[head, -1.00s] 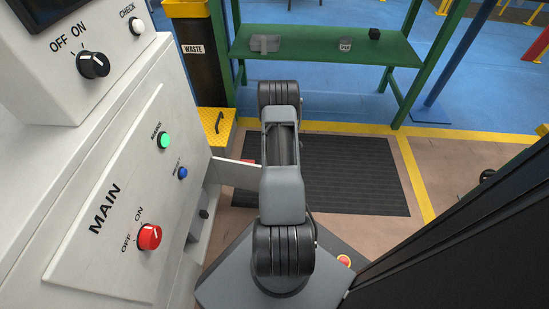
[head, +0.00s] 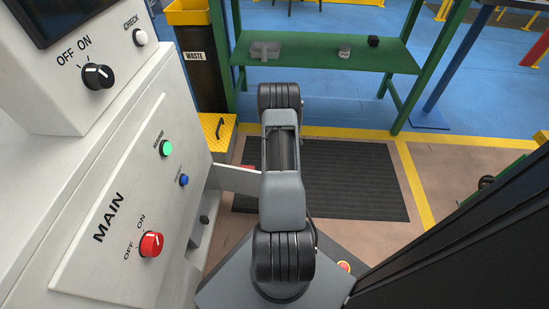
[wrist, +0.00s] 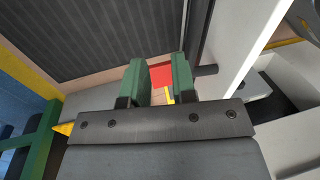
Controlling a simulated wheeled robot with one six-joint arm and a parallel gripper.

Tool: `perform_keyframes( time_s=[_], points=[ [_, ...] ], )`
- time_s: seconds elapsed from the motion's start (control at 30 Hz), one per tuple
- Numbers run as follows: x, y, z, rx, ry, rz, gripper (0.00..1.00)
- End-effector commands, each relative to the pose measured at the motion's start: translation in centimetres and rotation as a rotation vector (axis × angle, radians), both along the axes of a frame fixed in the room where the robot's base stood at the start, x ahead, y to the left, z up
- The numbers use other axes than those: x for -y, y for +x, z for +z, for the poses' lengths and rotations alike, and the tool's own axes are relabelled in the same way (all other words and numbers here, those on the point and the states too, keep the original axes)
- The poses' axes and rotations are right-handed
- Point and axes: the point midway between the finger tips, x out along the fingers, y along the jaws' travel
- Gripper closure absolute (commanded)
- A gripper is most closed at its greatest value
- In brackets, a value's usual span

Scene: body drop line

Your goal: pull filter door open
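The filter door looks to be the white panel (head: 238,181) that stands out from the lower right side of the white cabinet, swung away from it. In the wrist view the door (wrist: 238,50) is a pale slab seen nearly edge-on, right of my fingers. A dark bar with a round stub (wrist: 207,70), perhaps its handle, lies between the door and my right finger. My gripper (wrist: 158,80) has two green fingers held apart, with no object seen gripped between them. A red patch (wrist: 162,75) shows in the gap. In the head view my arm hides the gripper.
The white cabinet (head: 75,220) with knobs and buttons fills the left. A yellow step (head: 217,130) and black waste bin (head: 202,75) stand behind the door. A dark mat (head: 350,180) covers the floor. A green table (head: 320,54) stands at the back.

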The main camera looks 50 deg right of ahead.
Motion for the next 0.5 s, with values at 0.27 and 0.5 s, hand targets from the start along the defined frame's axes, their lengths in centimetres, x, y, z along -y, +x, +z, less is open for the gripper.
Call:
perform_keyframes(
  time_s=[0.27,0.5],
  points=[
    [0.9,0.7,6.3,0.002,-0.003,0.000,0.75],
    [1.5,1.1,9.5,0.003,-0.004,0.000,0.75]
  ],
)
